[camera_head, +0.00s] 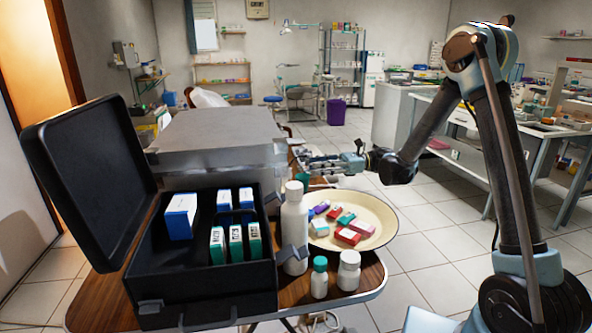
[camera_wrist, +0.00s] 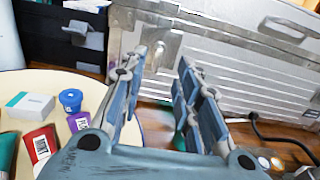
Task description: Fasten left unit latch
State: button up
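The large silver metal unit (camera_head: 215,130) stands on the wooden table behind the black case. In the wrist view its ribbed front (camera_wrist: 235,75) fills the upper right. A small metal latch (camera_wrist: 158,52) shows at the unit's left end, beyond and between my fingertips; I cannot tell if it is fastened. A handle (camera_wrist: 286,29) sits farther right on the front. My gripper (camera_wrist: 162,60) is open and empty, its two fingers pointing at the unit's left part. In the head view my gripper (camera_head: 308,162) is just right of the unit, above the table.
The open black case (camera_head: 205,290) holds several blue and green boxes. White bottles (camera_head: 294,235) stand beside it. A cream round tray (camera_head: 385,228) with several small coloured boxes lies below my gripper. A black cable (camera_wrist: 275,138) runs near the unit. Open floor lies right of the table.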

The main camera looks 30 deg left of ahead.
aim_at(289, 173)
jog(key=x, duration=0.8)
jog(key=shift+s+a, duration=0.25)
jog(key=shift+a, duration=0.05)
grip_shut()
